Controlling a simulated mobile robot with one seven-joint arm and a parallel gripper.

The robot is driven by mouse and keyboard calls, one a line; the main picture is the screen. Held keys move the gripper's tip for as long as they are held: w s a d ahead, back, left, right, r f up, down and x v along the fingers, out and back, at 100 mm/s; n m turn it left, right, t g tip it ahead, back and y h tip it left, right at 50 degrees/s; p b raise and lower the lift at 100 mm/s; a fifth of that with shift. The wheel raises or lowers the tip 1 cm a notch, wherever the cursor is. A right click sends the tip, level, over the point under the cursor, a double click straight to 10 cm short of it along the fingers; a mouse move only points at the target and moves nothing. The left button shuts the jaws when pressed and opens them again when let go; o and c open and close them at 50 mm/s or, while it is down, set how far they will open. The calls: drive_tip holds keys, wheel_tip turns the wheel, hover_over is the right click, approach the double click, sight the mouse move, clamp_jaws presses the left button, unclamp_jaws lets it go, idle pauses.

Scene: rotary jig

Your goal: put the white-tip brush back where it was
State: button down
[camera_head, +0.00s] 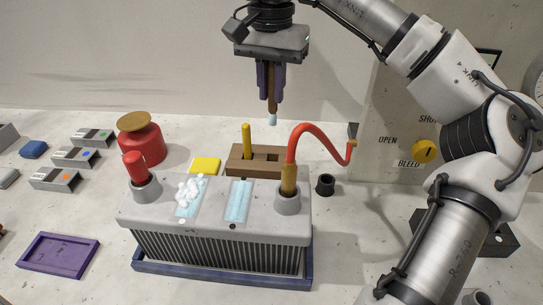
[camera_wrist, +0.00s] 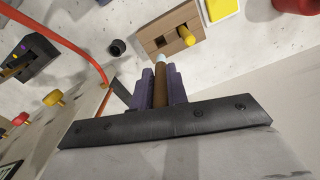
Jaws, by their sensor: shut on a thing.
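My gripper (camera_head: 271,82) is shut on the white-tip brush (camera_head: 272,117), a brown stick with a pale tip pointing down. The brush hangs upright in the air, above and behind the grey finned block. In the wrist view the brush (camera_wrist: 161,82) sits between the purple fingers, its pale tip toward the wooden holder (camera_wrist: 150,32). That holder (camera_head: 240,168) stands on the table below the gripper. A yellow-handled brush (camera_head: 246,140) stands in its left part; dark openings show to the right of it. The brush tip is clear of the holder.
A grey finned block (camera_head: 215,220) with blue pads stands in front of the holder. A red curved hose (camera_head: 318,131) rises from its right post. A black cup (camera_head: 325,185) is right of the holder; a yellow pad (camera_head: 205,166) and red canister (camera_head: 141,140) are left.

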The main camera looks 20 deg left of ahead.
wheel_tip(320, 180, down, 14)
idle(0.5)
drive_tip(key=shift+f, duration=0.1)
drive_tip(key=c, duration=1.8)
unclamp_jaws()
drive_tip(key=o, duration=0.4)
wheel_tip(320, 180, up, 12)
drive_tip(key=shift+r, duration=0.15)
